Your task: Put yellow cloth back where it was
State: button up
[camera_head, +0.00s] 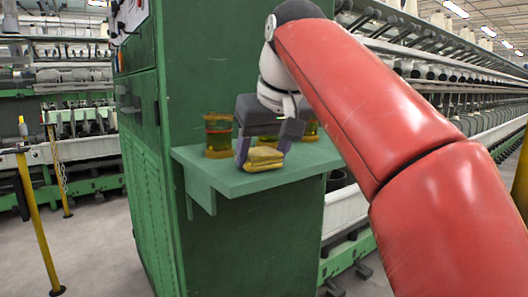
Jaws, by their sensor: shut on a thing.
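The yellow cloth (264,157) is a small folded bundle at the green shelf (225,180), near its front edge. My gripper (264,150) reaches in from the upper right and is shut on the cloth, with one finger showing at its left and one at its right. The cloth is at or just above the shelf top; I cannot tell whether it touches.
An amber glass jar (218,136) stands on the shelf just left of my gripper. Another amber jar (311,131) is partly hidden behind the gripper. The green cabinet (245,60) rises behind the shelf. Yellow posts (40,225) stand at the left.

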jog(key=o, duration=0.9)
jog(key=shift+f, duration=0.15)
jog(key=shift+o, duration=0.2)
jog(key=shift+b, duration=0.35)
jog(key=p+v, duration=0.2)
jog(key=v, duration=0.6)
jog(key=shift+a, duration=0.1)
